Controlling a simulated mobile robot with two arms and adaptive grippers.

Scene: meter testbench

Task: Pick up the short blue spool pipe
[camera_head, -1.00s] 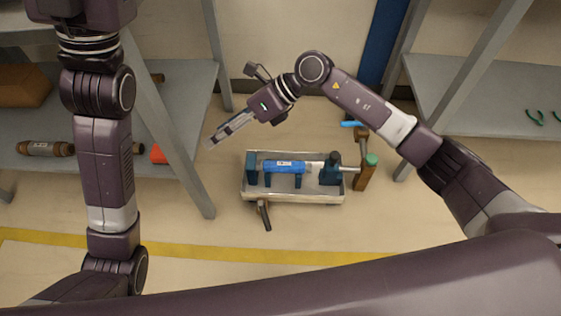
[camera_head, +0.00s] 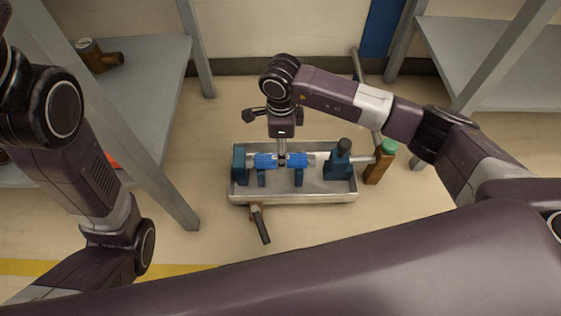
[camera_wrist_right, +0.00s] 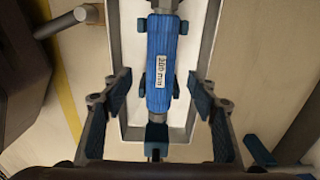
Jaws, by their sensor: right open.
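The short blue spool pipe (camera_head: 298,160) lies level across two dark blue supports in a metal tray. In the right wrist view the pipe (camera_wrist_right: 161,45) has a white label reading 200 mm. My right gripper (camera_head: 282,156) points down over the middle of the pipe and hides part of it in the head view. In the right wrist view my right gripper (camera_wrist_right: 160,88) is open, one finger on each side of the pipe, with gaps between. Depth to the pipe is hard to judge. My left gripper is out of view.
The grey tray (camera_head: 240,198) stands on the floor and holds a blue end block (camera_head: 240,166) and a dark blue clamp block (camera_head: 341,162). A lever (camera_head: 261,224) sticks out in front. A brown post with green cap (camera_head: 380,165) stands at right. Shelves flank both sides.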

